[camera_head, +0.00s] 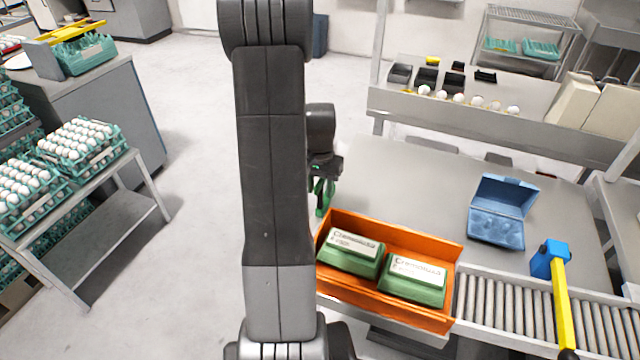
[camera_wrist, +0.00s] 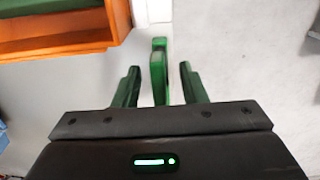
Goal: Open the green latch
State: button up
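The green latch (camera_wrist: 159,62) shows in the wrist view as an upright green bar with a rounded top, against a pale grey surface. My gripper (camera_wrist: 160,72) is open, with one dark green finger on each side of the latch in the picture. A gap shows between the latch and each finger. I cannot tell how deep the latch sits between them. The lower part of the latch runs down behind the dark gripper body. In the head view my gripper (camera_head: 320,192) points down at the left end of the worktable, and the latch is hard to tell from the green fingers.
An orange crate (camera_head: 448,255) with two green egg cartons (camera_head: 415,280) stands close to my gripper. A blue open carton (camera_head: 497,230) lies farther right. A roller conveyor (camera_head: 500,300) with a yellow bar (camera_head: 562,305) runs along the front. The table behind the crate is clear.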

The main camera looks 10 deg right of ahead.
notch_tip(320, 180, up, 14)
jog(key=shift+b, duration=0.45)
jog(key=shift+f, duration=0.25)
notch_tip(320, 180, down, 13)
jog(key=shift+f+p, duration=0.2)
jog(key=shift+p, duration=0.3)
jog(key=shift+f, duration=0.1)
jog(key=shift+m, duration=0.3)
